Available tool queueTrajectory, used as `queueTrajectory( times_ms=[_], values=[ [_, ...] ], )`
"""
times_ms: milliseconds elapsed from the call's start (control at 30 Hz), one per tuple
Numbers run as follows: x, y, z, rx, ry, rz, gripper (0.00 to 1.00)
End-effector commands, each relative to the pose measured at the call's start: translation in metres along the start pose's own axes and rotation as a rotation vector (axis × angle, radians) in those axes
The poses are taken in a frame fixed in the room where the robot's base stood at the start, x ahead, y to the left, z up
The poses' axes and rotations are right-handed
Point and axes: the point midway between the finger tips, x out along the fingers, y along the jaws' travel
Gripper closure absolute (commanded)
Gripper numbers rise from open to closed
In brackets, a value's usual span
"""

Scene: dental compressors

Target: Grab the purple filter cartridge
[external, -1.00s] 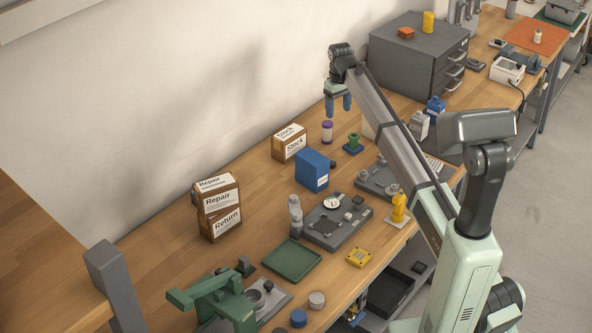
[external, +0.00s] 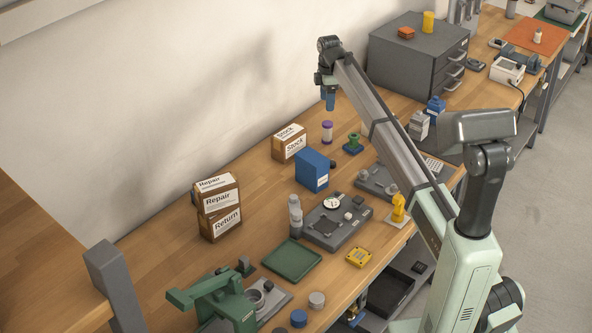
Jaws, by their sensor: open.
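The purple filter cartridge (external: 327,132) is a small upright white cylinder with purple bands at its top and bottom. It stands on the wooden bench near the wall in the external view. My gripper (external: 329,103) hangs above it in the picture, blue fingers pointing down, with a visible gap between fingertips and cartridge. The gripper is open and empty. One finger largely overlaps the other from this angle.
A Stock box (external: 290,146) stands left of the cartridge. A green part on a blue base (external: 352,144) stands to its right, and a blue box (external: 312,171) in front. A grey drawer cabinet (external: 400,60) is behind at the right.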

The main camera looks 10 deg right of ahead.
Motion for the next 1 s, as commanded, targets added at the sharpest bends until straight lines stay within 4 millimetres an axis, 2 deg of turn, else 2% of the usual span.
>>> queueTrajectory(
  times_ms=[267,633,1000],
  values=[
    [0.02,-0.001,0.0,-0.021,0.0,-0.002,0.31],
    [0.079,-0.002,0.0,-0.02,0.0,-0.002,0.31],
    [0.102,-0.005,0.001,-0.019,0.0,-0.001,0.31]
  ],
)
